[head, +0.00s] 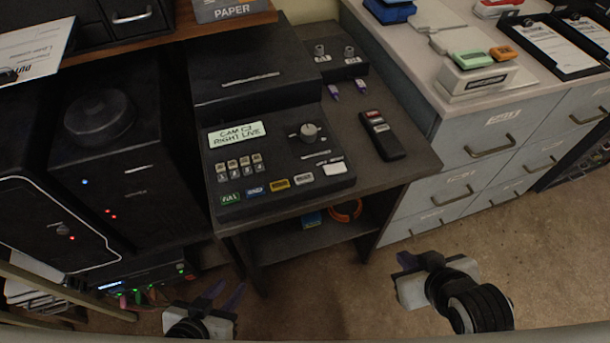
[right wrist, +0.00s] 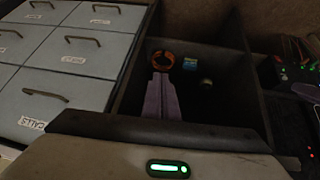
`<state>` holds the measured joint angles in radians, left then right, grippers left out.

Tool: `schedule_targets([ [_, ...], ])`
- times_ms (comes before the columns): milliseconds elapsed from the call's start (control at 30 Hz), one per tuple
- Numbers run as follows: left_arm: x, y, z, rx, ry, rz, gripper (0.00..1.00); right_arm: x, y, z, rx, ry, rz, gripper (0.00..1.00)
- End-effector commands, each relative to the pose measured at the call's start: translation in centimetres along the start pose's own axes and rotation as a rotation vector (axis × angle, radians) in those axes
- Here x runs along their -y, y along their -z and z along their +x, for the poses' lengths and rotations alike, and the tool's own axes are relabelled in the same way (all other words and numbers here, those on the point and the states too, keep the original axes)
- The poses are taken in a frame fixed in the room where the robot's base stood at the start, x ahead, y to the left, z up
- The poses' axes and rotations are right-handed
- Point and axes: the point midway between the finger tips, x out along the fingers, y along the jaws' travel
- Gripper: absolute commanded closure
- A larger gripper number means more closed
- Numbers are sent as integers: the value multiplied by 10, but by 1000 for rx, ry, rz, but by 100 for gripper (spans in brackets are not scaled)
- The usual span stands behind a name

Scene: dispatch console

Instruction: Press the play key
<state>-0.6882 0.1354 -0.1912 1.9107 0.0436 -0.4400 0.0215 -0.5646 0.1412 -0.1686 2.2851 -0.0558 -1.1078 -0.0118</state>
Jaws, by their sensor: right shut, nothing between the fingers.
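The black console (head: 270,150) stands on a dark desk, its lit screen (head: 237,133) reading "CAM C2 RIGHT LIVE".
A round knob (head: 309,132) and a larger white key (head: 334,169) are on the console's right. A black remote (head: 382,135) lies beside it. An orange coil (head: 346,211) is on the shelf below. Grey drawers (head: 470,150) stand right; open floor lies in front.

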Motion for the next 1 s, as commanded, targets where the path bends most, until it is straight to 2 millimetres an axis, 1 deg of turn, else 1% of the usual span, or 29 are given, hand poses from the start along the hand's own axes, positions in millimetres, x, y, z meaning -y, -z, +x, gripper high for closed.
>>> schedule_targets([
  [33,0,0,1,-1,0,0,69,-10,21,-9,-30,-34,-32,100],
  [167,0,1,1,-3,0,1,69,-32,72,-27,-137,-132,-121,100],
  [200,0,1,1,-3,0,1,69,-38,90,-33,-182,-164,-150,100],
  [267,0,1,1,-3,0,1,69,-47,120,-43,-259,-219,-201,100],
  [300,0,1,1,-3,-1,1,69,-52,140,-51,-317,-257,-238,100],
  [367,0,1,1,-3,-1,1,69,-58,175,-67,-417,-319,-300,100],
  [400,0,1,1,-3,-1,1,69,-60,199,-79,-489,-363,-348,100],
  [467,0,1,1,-3,-1,1,69,-61,235,-100,-606,-434,-425,100],
  [500,-1,1,1,-3,-1,1,69,-59,258,-116,-685,-483,-482,100],
  [567,-1,1,1,-3,-1,1,69,-52,291,-142,-808,-556,-571,100],
  [600,-1,1,1,-4,-1,1,69,-46,310,-162,-890,-607,-635,100],
  [667,-1,1,1,-4,-1,1,69,-32,337,-192,-1015,-684,-736,100],
  [700,-1,1,1,-4,-2,1,69,-19,352,-212,-1099,-737,-810,100],
  [767,-1,2,1,-5,-2,1,69,3,370,-243,-1227,-819,-930,100],
  [800,-1,2,1,-5,-2,1,69,20,379,-263,-1313,-877,-1016,100],
  [867,-1,2,2,-6,-2,1,69,51,387,-292,-1441,-967,-1159,100],
  [900,-1,2,2,-6,-2,1,69,74,388,-308,-1527,-1027,-1264,100],
  [967,-1,3,2,-7,-2,2,69,110,383,-328,-1655,-1125,-1442,100],
  [1000,-1,3,2,-7,-2,2,69,136,376,-337,-1737,-1194,-1578,100],
])
